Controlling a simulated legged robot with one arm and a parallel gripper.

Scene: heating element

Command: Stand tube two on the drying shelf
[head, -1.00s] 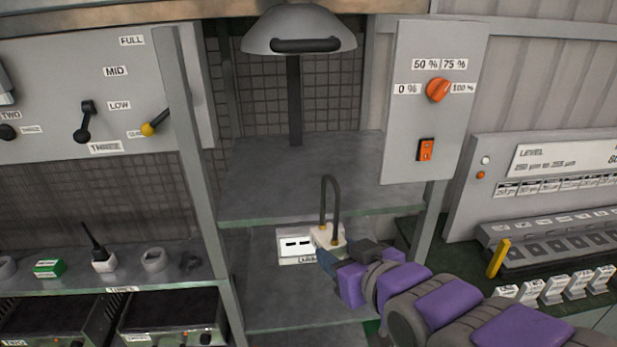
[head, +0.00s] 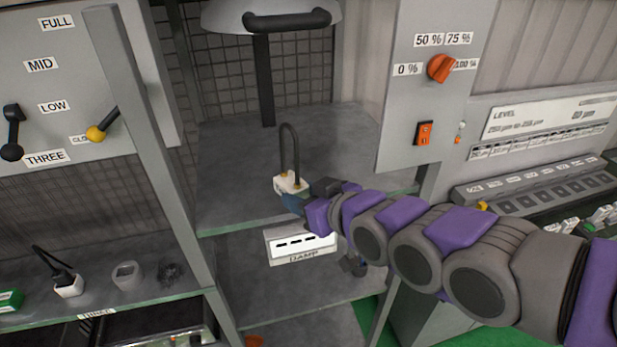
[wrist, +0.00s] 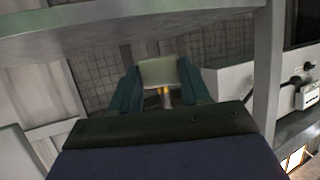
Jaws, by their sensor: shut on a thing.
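My gripper (head: 297,201) is shut on a heating tube with a white block base (head: 289,184) and a dark U-shaped loop (head: 290,150) pointing up. The tube is held upright at the level of the upper grey shelf's front edge, and its loop shows against that shelf (head: 345,140). I cannot tell whether the base touches the shelf. In the wrist view the pale block (wrist: 158,72) sits between the green fingers, with a brass-coloured fitting (wrist: 165,91) below it. No number on the tube is readable.
A lamp hood (head: 230,16) on a dark post (head: 265,80) hangs over the upper shelf. A white box marked DAMP (head: 285,249) is on the lower shelf (head: 320,285). A dial panel (head: 440,100) stands at right, a metal upright (head: 150,140) at left. The upper shelf's top looks clear.

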